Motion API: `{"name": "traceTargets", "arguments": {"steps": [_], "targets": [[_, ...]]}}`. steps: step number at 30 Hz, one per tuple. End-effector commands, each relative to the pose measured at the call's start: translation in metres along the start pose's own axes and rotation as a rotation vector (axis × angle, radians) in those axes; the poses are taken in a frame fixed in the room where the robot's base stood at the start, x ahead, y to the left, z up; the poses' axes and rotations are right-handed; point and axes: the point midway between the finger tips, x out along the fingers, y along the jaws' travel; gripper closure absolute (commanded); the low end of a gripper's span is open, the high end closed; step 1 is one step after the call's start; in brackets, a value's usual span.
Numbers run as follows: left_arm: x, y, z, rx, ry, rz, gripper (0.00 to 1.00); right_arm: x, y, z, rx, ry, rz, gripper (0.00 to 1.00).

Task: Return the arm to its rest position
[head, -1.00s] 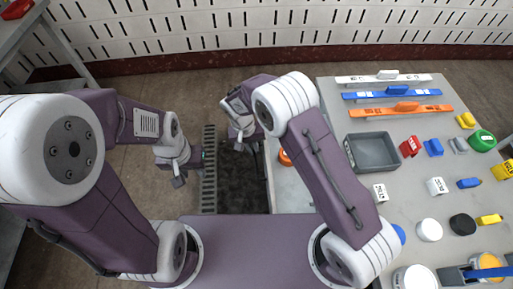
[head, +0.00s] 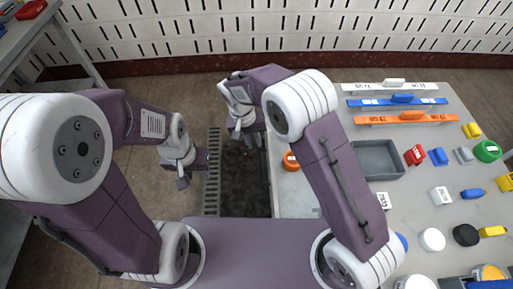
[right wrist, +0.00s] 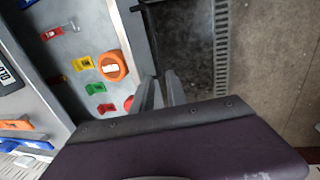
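My right arm is the purple and white arm bent over the near left edge of the grey table (head: 340,180). Its gripper (head: 236,135) hangs left of the table, above the dark floor patch, and holds nothing that I can see. In the right wrist view its two fingers (right wrist: 162,90) stand a little apart with nothing between them. My left arm is folded at the left of the head view. Its gripper (head: 183,180) points down over the floor, apart from any object; its finger gap is too small to tell.
The table carries a grey tray (head: 378,158), an orange round piece (head: 290,161), a white cylinder (head: 432,239), a black cylinder (head: 466,235), an orange bar (head: 405,118) and several small blocks. Another table (head: 30,38) stands at the far left. A floor grate (head: 213,170) lies between.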

Motion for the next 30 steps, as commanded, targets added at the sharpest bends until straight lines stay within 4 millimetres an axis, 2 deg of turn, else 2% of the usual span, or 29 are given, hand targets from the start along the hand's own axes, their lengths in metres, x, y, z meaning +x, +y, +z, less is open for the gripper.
{"name": "traceTargets", "arguments": {"steps": [4, 18, 20, 23, 24, 26, 27, 29, 30], "targets": [[-0.001, 0.000, 0.000, 0.000, 0.000, 0.000, 0.64, -0.012, 0.000, 0.000, -0.001, 0.000, 0.000, 0.82], [-0.001, 0.000, 0.000, 0.000, 0.000, 0.000, 0.64, -0.012, 0.000, 0.000, 0.000, -0.001, 0.000, 0.82], [-0.003, 0.000, 0.000, 0.000, 0.000, 0.000, 0.64, -0.014, 0.005, -0.002, 0.011, -0.003, 0.000, 0.82], [-0.011, 0.000, -0.001, 0.000, 0.000, 0.000, 0.64, -0.035, 0.028, -0.018, 0.072, 0.023, -0.019, 0.82], [-0.015, 0.000, -0.002, 0.000, 0.000, 0.000, 0.64, -0.050, 0.043, -0.025, 0.110, 0.040, -0.030, 0.82], [-0.023, 0.001, -0.002, 0.000, 0.000, 0.000, 0.64, -0.071, 0.078, -0.026, 0.180, 0.047, -0.039, 0.82], [-0.029, 0.001, -0.003, 0.000, 0.000, 0.000, 0.64, -0.084, 0.103, -0.019, 0.234, 0.040, -0.046, 0.82], [-0.037, 0.001, -0.004, 0.000, 0.000, 0.000, 0.64, -0.099, 0.140, -0.003, 0.309, 0.032, -0.064, 0.82], [-0.043, 0.001, -0.004, 0.000, 0.000, 0.000, 0.64, -0.105, 0.163, 0.013, 0.347, 0.028, -0.079, 0.82]]}}
